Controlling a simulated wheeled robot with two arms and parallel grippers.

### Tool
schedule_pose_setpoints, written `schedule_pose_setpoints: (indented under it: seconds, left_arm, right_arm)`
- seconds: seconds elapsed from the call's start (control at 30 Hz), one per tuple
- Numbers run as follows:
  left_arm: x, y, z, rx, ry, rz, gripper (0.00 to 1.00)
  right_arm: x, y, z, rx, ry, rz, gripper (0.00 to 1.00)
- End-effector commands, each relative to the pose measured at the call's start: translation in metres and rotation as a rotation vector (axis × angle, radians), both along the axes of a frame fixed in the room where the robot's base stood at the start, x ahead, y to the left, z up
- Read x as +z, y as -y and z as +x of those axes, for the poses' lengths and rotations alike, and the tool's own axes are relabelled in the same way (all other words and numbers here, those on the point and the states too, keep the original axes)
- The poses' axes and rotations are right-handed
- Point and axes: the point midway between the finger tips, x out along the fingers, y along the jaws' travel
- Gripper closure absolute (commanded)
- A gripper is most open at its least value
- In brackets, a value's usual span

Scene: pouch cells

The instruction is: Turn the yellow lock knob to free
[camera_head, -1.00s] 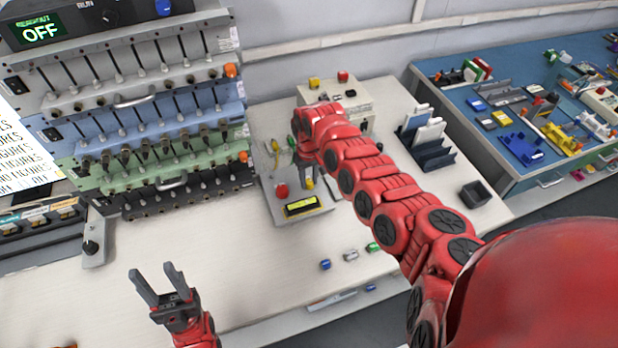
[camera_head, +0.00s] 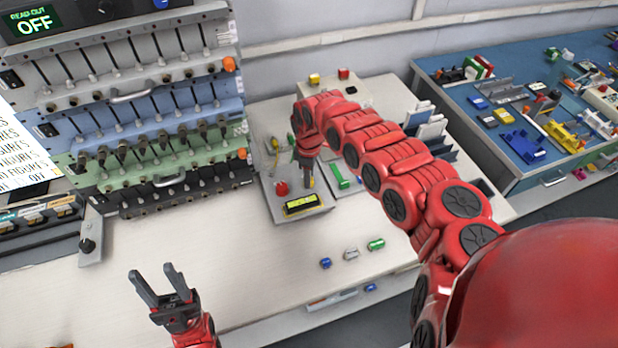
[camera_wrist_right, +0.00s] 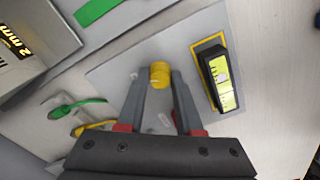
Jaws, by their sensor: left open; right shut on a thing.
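The yellow lock knob (camera_wrist_right: 160,75) shows in the right wrist view between the two fingertips of my right gripper (camera_wrist_right: 160,88). The jaws are shut on it from both sides. In the head view my right gripper (camera_head: 306,178) points down at the grey plate (camera_head: 262,190), and the knob is mostly hidden there. A yellow-framed display (camera_head: 300,204) and a red button (camera_head: 281,188) sit on the same plate. My left gripper (camera_head: 160,292) is open and empty above the bench's front left.
A rack of grey, blue and green tiers (camera_head: 150,110) stands left of the plate. Green and yellow leads (camera_wrist_right: 75,108) lie near the right gripper. A blue block (camera_head: 326,263) and a green block (camera_head: 376,244) lie near the bench's front edge. The front left bench is clear.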

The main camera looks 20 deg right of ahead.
Motion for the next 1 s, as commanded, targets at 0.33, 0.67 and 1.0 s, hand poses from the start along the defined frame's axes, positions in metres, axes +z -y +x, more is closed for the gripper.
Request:
schedule_pose_setpoints:
  seconds: [0.33, 0.67, 1.0]
  left_arm:
    - [-0.0068, 0.0000, 0.0001, 0.000, 0.000, 0.000, 0.50]
    - [-0.0081, 0.0000, 0.0000, 0.000, 0.000, 0.000, 0.50]
    - [-0.0080, 0.0000, 0.0000, 0.000, 0.000, 0.000, 0.50]
  right_arm:
    - [0.0001, 0.0002, 0.0012, 0.198, 0.004, -0.001, 1.00]
    - [0.0006, -0.0004, 0.0009, 0.261, 0.004, 0.000, 1.00]
    - [0.0008, -0.0003, 0.0010, 0.263, 0.004, 0.000, 1.00]
